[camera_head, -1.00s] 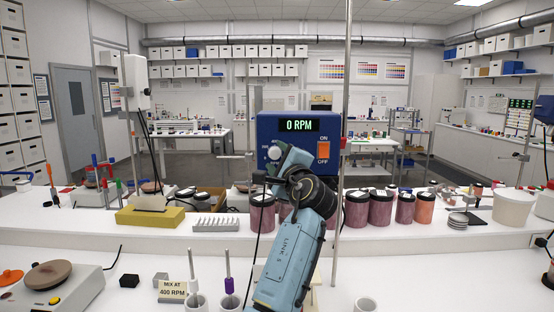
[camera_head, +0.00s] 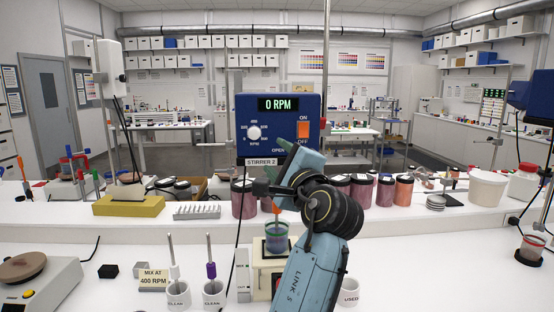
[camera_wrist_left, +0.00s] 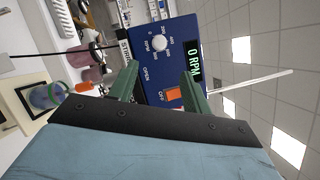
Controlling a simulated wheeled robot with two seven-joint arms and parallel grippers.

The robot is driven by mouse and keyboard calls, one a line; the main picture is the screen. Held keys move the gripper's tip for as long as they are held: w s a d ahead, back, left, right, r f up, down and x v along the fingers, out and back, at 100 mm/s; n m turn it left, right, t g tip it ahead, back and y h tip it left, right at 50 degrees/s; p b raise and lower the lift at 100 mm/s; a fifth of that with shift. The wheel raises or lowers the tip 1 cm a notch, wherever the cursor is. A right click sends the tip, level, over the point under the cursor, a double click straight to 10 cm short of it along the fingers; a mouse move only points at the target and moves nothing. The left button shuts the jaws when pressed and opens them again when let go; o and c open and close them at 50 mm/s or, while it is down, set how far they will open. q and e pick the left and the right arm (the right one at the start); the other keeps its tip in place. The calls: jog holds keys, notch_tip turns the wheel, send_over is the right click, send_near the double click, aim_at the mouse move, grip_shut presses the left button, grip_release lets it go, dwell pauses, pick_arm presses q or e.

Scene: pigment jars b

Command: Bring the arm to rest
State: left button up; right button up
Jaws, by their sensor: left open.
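My left gripper (camera_head: 286,152) is raised in front of the blue stirrer box (camera_head: 280,155), with the forearm coming up from below. In the left wrist view its two green fingers (camera_wrist_left: 160,88) stand apart with nothing held between them. The stirrer's knob, orange switch (camera_head: 303,131) and "0 RPM" display (camera_head: 279,105) show behind the fingers. I cannot tell the exact gap between fingers and panel. My arm hides part of the panel's lower right. My right gripper is not in view.
A beaker (camera_head: 277,243) of bluish liquid stands below the stirrer, close to my arm. Dark-lidded pigment jars (camera_head: 361,193) line the raised shelf behind. Clean cups (camera_head: 214,293) with rods stand front left, a used cup (camera_head: 349,291) at right. The white counter farther right is mostly clear.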

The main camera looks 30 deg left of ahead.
pick_arm(q)
jog(key=s+a+f+n+g+h, duration=0.15)
jog(key=s+f+h, duration=0.3)
jog(key=f, duration=1.05)
jog(key=s+d+f+n+g+h, duration=0.1)
jog(key=s+f+n+h, duration=0.4)
jog(key=f, duration=1)
jog(key=s+d+f+n+g+h, duration=0.25)
jog(key=s+f, duration=0.45)
jog(key=s, duration=0.5)
jog(key=s+d+f+n+g+h, duration=0.1)
jog(key=s+d+f+g+h, duration=0.4)
jog(key=s, duration=0.8)
notch_tip(320, 180, down, 29)
jog(key=s+y+b, duration=0.1)
jog(key=b, duration=0.3)
jog(key=s+a+f+b, duration=0.2)
jog(key=s+f, duration=0.6)
jog(key=f, duration=0.2)
jog(key=s+a+f+g+b, duration=0.1)
jog(key=s+f+b, duration=0.1)
jog(key=s+f, duration=0.7)
jog(key=shift+a+f, duration=0.4)
jog(key=shift+f, duration=0.25)
